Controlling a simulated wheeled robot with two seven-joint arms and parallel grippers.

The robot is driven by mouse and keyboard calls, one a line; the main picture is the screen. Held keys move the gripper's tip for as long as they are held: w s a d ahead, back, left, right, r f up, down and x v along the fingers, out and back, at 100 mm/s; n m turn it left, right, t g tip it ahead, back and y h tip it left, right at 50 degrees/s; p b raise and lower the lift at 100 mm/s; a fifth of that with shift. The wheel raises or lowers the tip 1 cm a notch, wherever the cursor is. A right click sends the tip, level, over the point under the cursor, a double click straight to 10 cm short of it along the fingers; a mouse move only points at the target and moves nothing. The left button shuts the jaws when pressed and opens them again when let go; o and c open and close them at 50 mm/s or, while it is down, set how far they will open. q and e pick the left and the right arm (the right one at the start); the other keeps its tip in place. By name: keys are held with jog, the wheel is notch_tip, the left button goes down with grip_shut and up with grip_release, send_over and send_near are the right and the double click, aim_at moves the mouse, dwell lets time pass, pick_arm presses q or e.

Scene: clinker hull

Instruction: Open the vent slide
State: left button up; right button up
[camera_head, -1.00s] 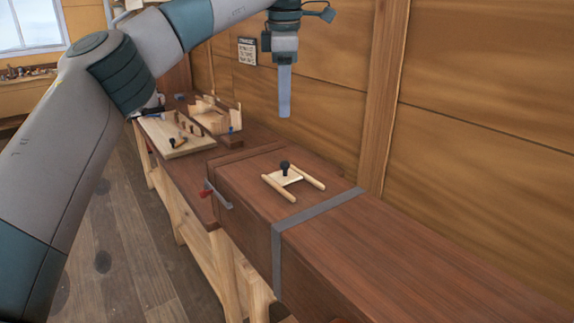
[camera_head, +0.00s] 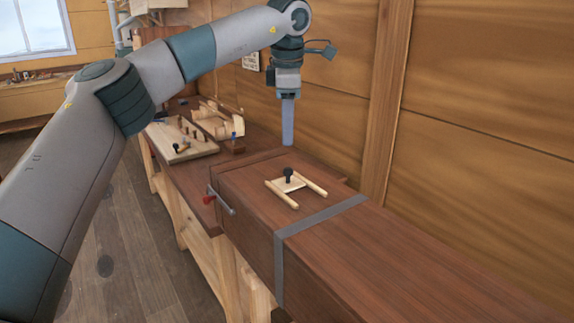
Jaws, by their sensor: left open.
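The vent slide (camera_head: 282,184) is a small pale plate with a dark knob (camera_head: 288,174) standing on it. It sits between two light wooden rails (camera_head: 281,195) on top of a long dark-brown wooden box. My left gripper (camera_head: 288,143) points straight down above and slightly behind the knob, apart from it. Its fingers overlap edge-on in this view, so the gap between them does not show. Nothing is seen in the gripper. My right gripper is out of view.
The brown box (camera_head: 400,240) carries a grey metal band (camera_head: 318,217). A red-tipped latch (camera_head: 210,198) is on its left end. Behind it, the bench holds a pale board with pegs (camera_head: 180,142) and a wooden rack (camera_head: 220,120). A plank wall (camera_head: 480,160) rises close on the right.

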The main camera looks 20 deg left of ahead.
pick_arm(q)
jog(key=p, duration=0.1)
send_over(287, 169)
jog(key=s, duration=0.1)
notch_tip(287, 169, down, 5)
jog(key=f, duration=0.2)
jog(key=f+p, duration=0.1)
jog(key=f, duration=0.1)
jog(key=f+p, duration=0.1)
jog(key=shift+w+f, duration=0.5)
jog(key=shift+f, duration=0.5)
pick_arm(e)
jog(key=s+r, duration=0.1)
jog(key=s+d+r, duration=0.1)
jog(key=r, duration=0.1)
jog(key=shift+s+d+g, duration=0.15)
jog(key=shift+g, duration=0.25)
pick_arm(q)
jog(key=shift+c, duration=0.5)
grip_shut()
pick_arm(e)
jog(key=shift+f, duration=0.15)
